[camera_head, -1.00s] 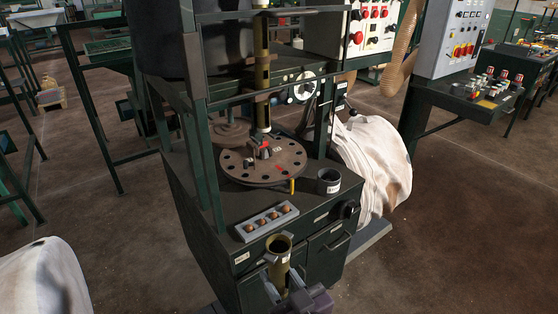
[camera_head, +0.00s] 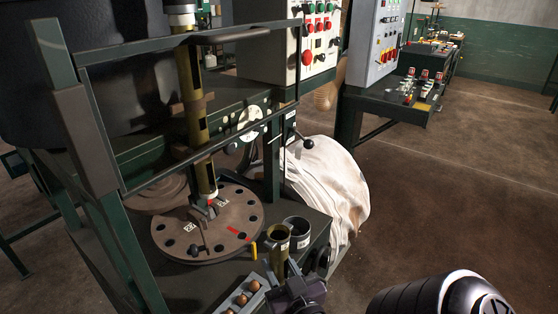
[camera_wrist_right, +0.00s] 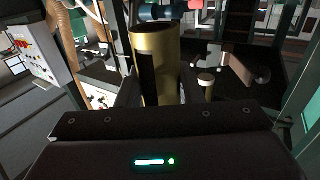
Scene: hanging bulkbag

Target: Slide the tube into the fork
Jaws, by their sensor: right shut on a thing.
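The held tube (camera_head: 279,243) is a short brass tube, open at the top and roughly upright. It also shows in the right wrist view (camera_wrist_right: 156,58), with a dark slot down its side. My right gripper (camera_head: 277,268) is shut on it, one finger on each side. In the head view the tube overlaps the machine top, beside a dark cup. A tall brass tube (camera_head: 194,120) stands over the round brown plate (camera_head: 230,238). A brown bracket (camera_head: 198,106) sits around or against that tall tube; I cannot tell whether it is the fork. My left gripper is not in view.
The dark cup (camera_head: 298,228) stands close behind the held tube. A grey tray (camera_head: 254,297) with brown balls lies at the front. A yellow peg (camera_head: 253,251) is by the plate. Green frame bars (camera_head: 113,215) cross before the machine.

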